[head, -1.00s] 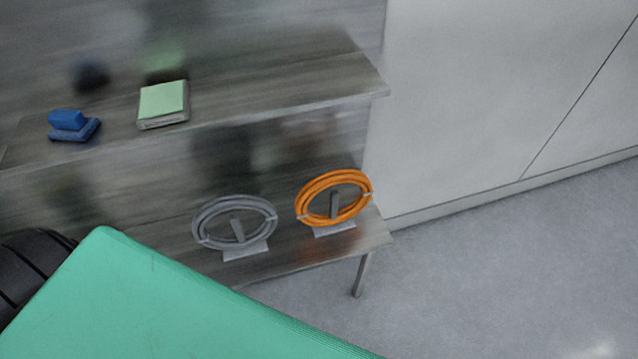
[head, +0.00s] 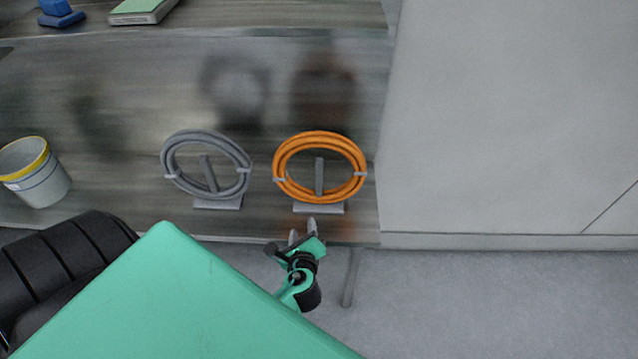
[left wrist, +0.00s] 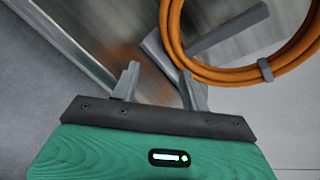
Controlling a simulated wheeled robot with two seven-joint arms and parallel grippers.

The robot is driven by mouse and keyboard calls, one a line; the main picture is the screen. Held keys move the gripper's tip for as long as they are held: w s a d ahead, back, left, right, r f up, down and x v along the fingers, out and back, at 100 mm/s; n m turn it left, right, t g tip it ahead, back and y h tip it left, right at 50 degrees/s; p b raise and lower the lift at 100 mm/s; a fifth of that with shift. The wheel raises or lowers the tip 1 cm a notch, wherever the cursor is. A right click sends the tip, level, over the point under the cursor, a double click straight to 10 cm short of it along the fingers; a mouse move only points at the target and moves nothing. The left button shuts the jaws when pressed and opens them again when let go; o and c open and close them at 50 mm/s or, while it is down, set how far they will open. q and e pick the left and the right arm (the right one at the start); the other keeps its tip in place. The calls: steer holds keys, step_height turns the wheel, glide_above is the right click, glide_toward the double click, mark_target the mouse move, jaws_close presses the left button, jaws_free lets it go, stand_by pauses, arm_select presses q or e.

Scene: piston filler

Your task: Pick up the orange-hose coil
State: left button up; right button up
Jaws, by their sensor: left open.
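The orange-hose coil (head: 320,138) stands upright on a small grey stand (head: 319,208) on the lower shelf, near its right end. In the left wrist view the coil (left wrist: 238,77) fills the upper right, with a grey tie around it. My left gripper (head: 302,232) is just in front of the stand, below the coil in the picture. Its two fingers are apart in the left wrist view (left wrist: 160,85), with nothing held between them. The right fingertip looks close to the coil's lower edge; I cannot tell if they touch. My right gripper is not in view.
A grey hose coil (head: 178,139) on its own stand is left of the orange one. A white bucket with a yellow rim (head: 38,178) stands further left. The upper shelf holds a blue object (head: 60,14) and a green-topped block (head: 142,10). Floor at right is clear.

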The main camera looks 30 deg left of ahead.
mark_target(319, 179)
arm_select(q)
steer(key=w+d+r+m+t+y, duration=0.1)
steer(key=w+r+m+t, duration=0.4)
steer(key=m, duration=0.4)
steer(key=shift+g, duration=0.7)
steer(key=x, duration=0.2)
steer(key=r+x, duration=0.1)
steer(key=x, duration=0.4)
steer(key=shift+w+a+r, duration=0.15)
steer(key=shift+w+a, duration=0.05)
steer(key=shift+a, duration=0.05)
steer(key=x, duration=0.4)
steer(key=shift+w+d, duration=0.2)
steer(key=shift+w, duration=0.05)
steer(key=shift+w+a, duration=0.2)
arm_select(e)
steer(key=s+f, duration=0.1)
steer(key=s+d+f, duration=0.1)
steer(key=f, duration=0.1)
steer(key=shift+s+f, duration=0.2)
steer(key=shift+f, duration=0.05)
arm_select(q)
steer(key=shift+c, duration=0.4)
jaws_close()
steer(key=shift+p, duration=0.3)
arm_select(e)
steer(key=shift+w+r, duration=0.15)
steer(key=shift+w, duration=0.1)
